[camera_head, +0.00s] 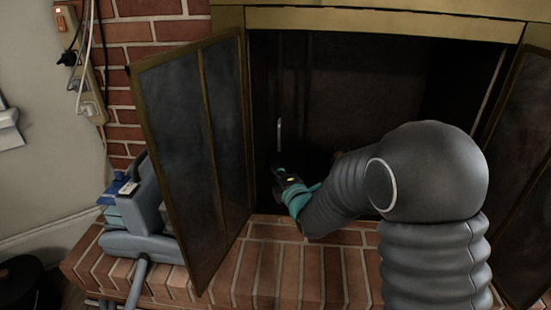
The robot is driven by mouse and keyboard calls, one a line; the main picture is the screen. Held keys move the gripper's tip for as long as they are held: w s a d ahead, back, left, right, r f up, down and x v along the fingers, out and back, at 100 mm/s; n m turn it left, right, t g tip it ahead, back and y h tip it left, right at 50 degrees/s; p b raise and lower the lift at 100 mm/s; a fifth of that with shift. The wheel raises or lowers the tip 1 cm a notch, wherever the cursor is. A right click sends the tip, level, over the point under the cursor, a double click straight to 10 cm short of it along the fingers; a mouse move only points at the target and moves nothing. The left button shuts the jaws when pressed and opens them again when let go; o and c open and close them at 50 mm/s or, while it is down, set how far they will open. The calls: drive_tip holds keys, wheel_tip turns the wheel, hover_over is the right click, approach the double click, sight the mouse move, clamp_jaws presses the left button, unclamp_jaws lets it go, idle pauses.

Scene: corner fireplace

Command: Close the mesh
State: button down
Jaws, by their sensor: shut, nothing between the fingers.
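The brass-framed fireplace opening (350,90) is dark inside. Mesh cannot be clearly made out in it. A short pale vertical bar (279,135) shows near the opening's left side; I cannot tell whether it belongs to the mesh. My gripper (279,173), dark with a teal part behind it, is shut and empty. In the picture it is just below the pale bar, in the lower left of the opening. I cannot tell whether it touches anything. My arm hides the lower right of the opening.
The left door panel (180,130) and right door panel (522,165) stand swung open on either side. A brick hearth (310,270) runs below. A grey-blue appliance (148,215) sits on the hearth at left. Cords and a power strip (66,20) hang on the wall.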

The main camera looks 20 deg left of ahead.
drive_tip(key=s+a+x, duration=0.1)
drive_tip(key=x, duration=1)
drive_tip(key=shift+n+y, duration=0.3)
drive_tip(key=shift+w+d+r, duration=0.1)
drive_tip(key=shift+w+d, duration=0.15)
drive_tip(key=shift+d, duration=0.5)
drive_tip(key=shift+w+d, duration=0.25)
drive_tip(key=shift+d, duration=0.45)
drive_tip(key=shift+w+d+r, duration=0.1)
drive_tip(key=shift+w+d, duration=0.15)
drive_tip(key=shift+d, duration=0.5)
